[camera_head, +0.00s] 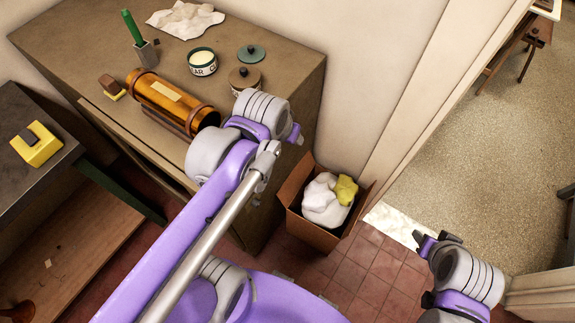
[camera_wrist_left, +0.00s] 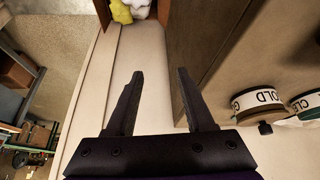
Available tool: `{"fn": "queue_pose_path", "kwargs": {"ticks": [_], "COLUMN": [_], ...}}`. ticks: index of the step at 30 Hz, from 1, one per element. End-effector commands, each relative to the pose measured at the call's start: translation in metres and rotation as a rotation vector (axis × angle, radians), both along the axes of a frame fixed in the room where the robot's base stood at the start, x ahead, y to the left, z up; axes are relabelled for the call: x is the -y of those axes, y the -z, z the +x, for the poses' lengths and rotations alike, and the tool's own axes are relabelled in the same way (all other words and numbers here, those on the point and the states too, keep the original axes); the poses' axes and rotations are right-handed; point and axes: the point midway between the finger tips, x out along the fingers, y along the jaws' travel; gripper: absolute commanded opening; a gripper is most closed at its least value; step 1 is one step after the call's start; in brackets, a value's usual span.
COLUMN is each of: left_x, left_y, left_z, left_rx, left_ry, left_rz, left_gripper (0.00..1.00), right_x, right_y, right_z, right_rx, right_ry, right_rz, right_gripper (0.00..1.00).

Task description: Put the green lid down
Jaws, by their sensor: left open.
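The green lid (camera_head: 250,54), a flat teal-green disc with a dark knob, lies on the brown cabinet top (camera_head: 95,38) near its back right edge, behind the tins. My left gripper (camera_wrist_left: 160,73) is open, with nothing between its fingers in the left wrist view. In the head view it is mostly hidden behind my wrist, to the right of and nearer than the lid, apart from it. My right gripper (camera_head: 437,240) is low at the right, over the tiled floor and far from the lid; its jaw opening is unclear.
An open tin (camera_head: 203,64) and a tin with a brown lid (camera_head: 244,77) stand beside the green lid. An amber cylinder (camera_head: 170,102), a green-handled tool in a holder (camera_head: 145,52) and a cloth (camera_head: 185,19) share the top. A carton of rags (camera_head: 298,178) stands on the floor.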

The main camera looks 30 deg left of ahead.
Motion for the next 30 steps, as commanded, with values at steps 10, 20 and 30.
{"fn": "queue_pose_path", "kwargs": {"ticks": [10, 20, 30], "left_x": [0.029, 0.028, 0.028], "left_y": [0.056, 0.056, 0.056], "left_z": [-0.054, -0.054, -0.054], "left_rx": [0.046, 0.046, 0.045], "left_ry": [0.089, 0.089, 0.088], "left_rz": [0.003, 0.003, 0.002], "left_gripper": [0.53, 0.53, 0.53], "right_x": [0.000, 0.000, 0.000], "right_y": [0.000, 0.000, 0.000], "right_z": [0.000, 0.000, 0.000], "right_rx": [0.000, 0.000, 0.000], "right_ry": [0.000, 0.000, 0.000], "right_rz": [0.000, 0.000, 0.000], "right_gripper": [0.50, 0.50, 0.50]}}
